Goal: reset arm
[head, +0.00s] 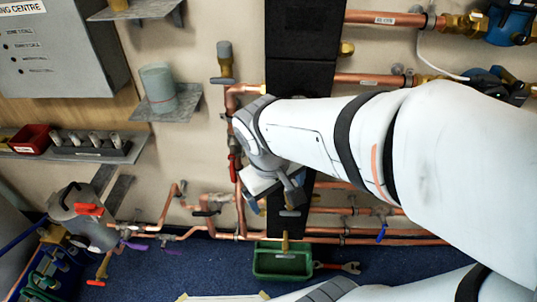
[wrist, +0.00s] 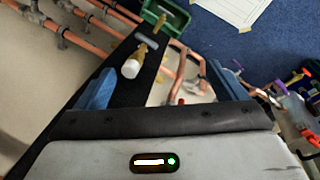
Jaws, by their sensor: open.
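My arm reaches in from the right in the head view. My gripper (head: 275,202) points down in front of the black panel (head: 301,76) and the copper pipework (head: 233,190). In the wrist view my gripper (wrist: 163,90) shows two blue fingers set wide apart, with nothing seen held between them. The copper pipes (wrist: 95,35) also show at the upper left there. A white-and-brass fitting (wrist: 131,67) lies beyond the fingers, apart from them. Part of the pipework behind my arm is hidden.
A green bin (head: 283,275) stands on the blue floor below the panel, with a red-handled wrench (head: 338,267) beside it. Shelves (head: 165,107) and a grey control box (head: 62,60) are on the left wall.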

